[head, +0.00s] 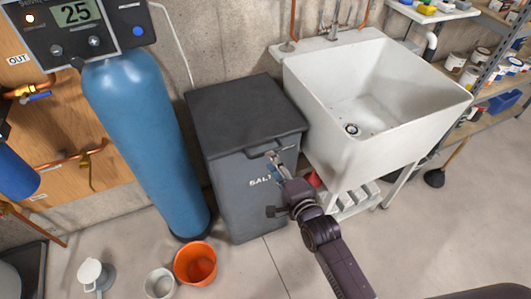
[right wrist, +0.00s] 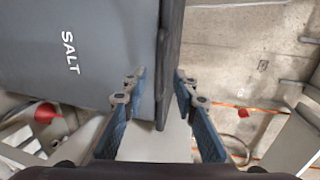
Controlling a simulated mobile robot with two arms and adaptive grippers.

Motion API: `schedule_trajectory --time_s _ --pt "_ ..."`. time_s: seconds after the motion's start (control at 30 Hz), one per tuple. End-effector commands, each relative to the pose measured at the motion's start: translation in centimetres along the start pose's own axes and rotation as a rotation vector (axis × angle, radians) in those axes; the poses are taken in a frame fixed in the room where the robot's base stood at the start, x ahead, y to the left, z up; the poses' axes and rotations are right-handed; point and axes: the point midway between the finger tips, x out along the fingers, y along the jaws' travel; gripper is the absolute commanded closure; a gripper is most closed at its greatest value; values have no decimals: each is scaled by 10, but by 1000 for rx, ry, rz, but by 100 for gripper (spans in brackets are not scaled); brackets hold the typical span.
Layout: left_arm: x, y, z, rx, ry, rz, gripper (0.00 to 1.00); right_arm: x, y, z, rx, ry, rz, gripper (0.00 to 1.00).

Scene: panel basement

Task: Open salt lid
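The salt bin (head: 240,195) is a dark grey box with "SALT" on its front. Its flat dark lid (head: 240,105) lies shut on top, with a handle lip at the front edge. My right gripper (head: 276,166) is at the bin's upper front, close to this lip. In the right wrist view, the fingers of my right gripper (right wrist: 160,88) are apart, with the dark lid edge (right wrist: 170,50) running between them. Gaps show beside the edge, but I cannot tell if either finger touches it. My left gripper is not in view.
A blue tank (head: 145,135) stands left of the bin, and a white utility sink (head: 325,120) stands close on the right. An orange bucket (head: 196,263) and a white bucket (head: 160,284) sit on the floor at front left.

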Motion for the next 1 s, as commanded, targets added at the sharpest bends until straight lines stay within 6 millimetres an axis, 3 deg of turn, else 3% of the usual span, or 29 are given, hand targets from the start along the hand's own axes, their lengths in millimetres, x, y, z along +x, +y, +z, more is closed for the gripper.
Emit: schedule_trajectory --time_s 0.33,0.77,1.0 --pt "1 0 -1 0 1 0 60 49 0 0 -2 0 0 74" --pt "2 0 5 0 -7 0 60 60 1 0 -2 0 1 74" --pt "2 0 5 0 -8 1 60 59 1 0 -2 0 2 97"
